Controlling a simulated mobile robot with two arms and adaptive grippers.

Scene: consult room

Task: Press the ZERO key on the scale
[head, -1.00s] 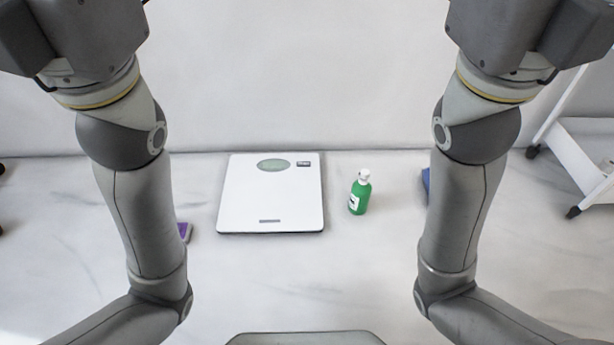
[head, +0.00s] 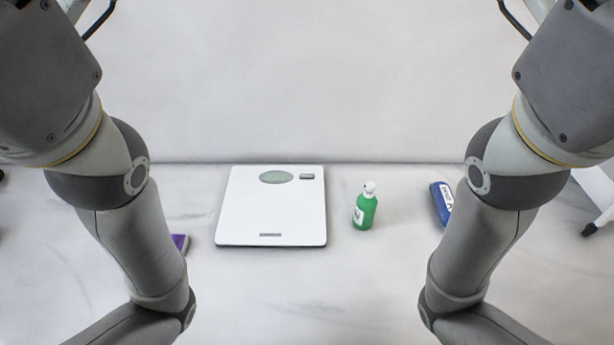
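A white flat scale (head: 270,211) lies on the pale floor in the middle of the head view, near the wall. An oval greenish display (head: 276,177) is set near its far edge. A small dark key or label (head: 307,177) sits to the right of the display; its lettering is too small to read. A small grey mark (head: 270,235) is at the scale's near edge. My two arms come in at the left and right sides, and nothing of mine touches the scale. Neither gripper shows in the view.
A green bottle with a white cap (head: 365,206) stands right of the scale. A blue case (head: 442,203) lies further right, partly behind my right arm. A purple item (head: 180,243) lies left, partly behind my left arm. White furniture with a caster (head: 589,229) stands at the far right.

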